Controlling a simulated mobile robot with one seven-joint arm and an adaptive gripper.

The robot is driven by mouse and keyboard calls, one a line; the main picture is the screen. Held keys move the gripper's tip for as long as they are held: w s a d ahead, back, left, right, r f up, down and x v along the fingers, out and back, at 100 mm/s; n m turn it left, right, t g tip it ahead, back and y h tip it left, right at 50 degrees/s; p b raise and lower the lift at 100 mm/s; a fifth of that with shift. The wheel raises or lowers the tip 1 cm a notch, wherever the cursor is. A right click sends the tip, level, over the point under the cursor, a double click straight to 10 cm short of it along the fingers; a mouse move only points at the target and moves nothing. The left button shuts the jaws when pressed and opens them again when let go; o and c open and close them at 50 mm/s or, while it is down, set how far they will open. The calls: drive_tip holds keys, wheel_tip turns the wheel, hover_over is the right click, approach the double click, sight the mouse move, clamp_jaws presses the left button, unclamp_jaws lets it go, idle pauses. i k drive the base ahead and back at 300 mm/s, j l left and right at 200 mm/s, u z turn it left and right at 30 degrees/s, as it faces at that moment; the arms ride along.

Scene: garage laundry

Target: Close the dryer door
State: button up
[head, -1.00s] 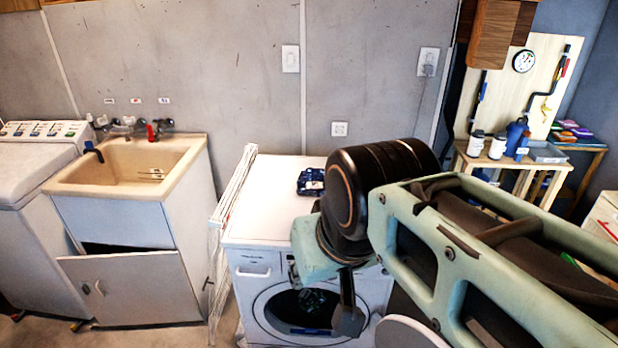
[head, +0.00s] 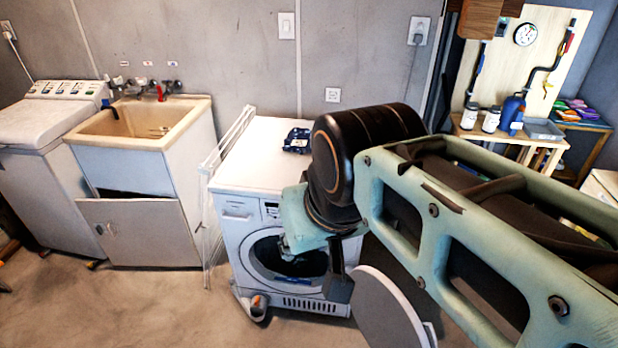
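The white front-loading dryer (head: 243,240) stands against the wall in the middle of the head view. Its round opening shows dark, with something blue low inside. A white round panel (head: 385,308), which looks like the dryer door swung wide open, stands out from the machine's right side, partly behind my arm. My gripper (head: 339,284) hangs in front of the right edge of the opening, left of the door and seemingly apart from it. My wrist hides most of it, and I cannot tell how far its fingers are spread.
A blue patterned packet (head: 297,140) lies on the dryer. A folded white drying rack (head: 215,190) stands at its left. A sink cabinet (head: 145,225) with its front panel ajar and a top-loading washer (head: 45,185) stand further left.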

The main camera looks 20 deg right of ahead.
sight(385, 318)
drive_tip(key=k+l+u, duration=0.3)
drive_tip(key=k+l, duration=0.2)
drive_tip(key=k+l+u, duration=0.25)
drive_tip(key=k+l, duration=0.3)
drive_tip(key=k+l+u, duration=0.1)
drive_tip(key=l, duration=0.25)
drive_tip(key=k+l+u, duration=0.1)
drive_tip(key=l, duration=0.25)
drive_tip(key=k+l, duration=0.1)
drive_tip(key=l, duration=0.3)
drive_tip(key=k+l+u, duration=0.1)
drive_tip(key=l, duration=0.3)
drive_tip(key=k+l+u, duration=0.1)
drive_tip(key=l, duration=0.25)
drive_tip(key=k+l, duration=0.15)
drive_tip(key=l, duration=0.25)
drive_tip(key=i+l+u, duration=0.2)
drive_tip(key=l, duration=0.15)
drive_tip(key=i+l+u, duration=0.15)
drive_tip(key=l, duration=0.2)
drive_tip(key=i+l+u, duration=0.2)
drive_tip(key=l, duration=0.2)
drive_tip(key=j+z, duration=0.3)
drive_tip(key=k+j, duration=0.05)
drive_tip(key=j, duration=0.05)
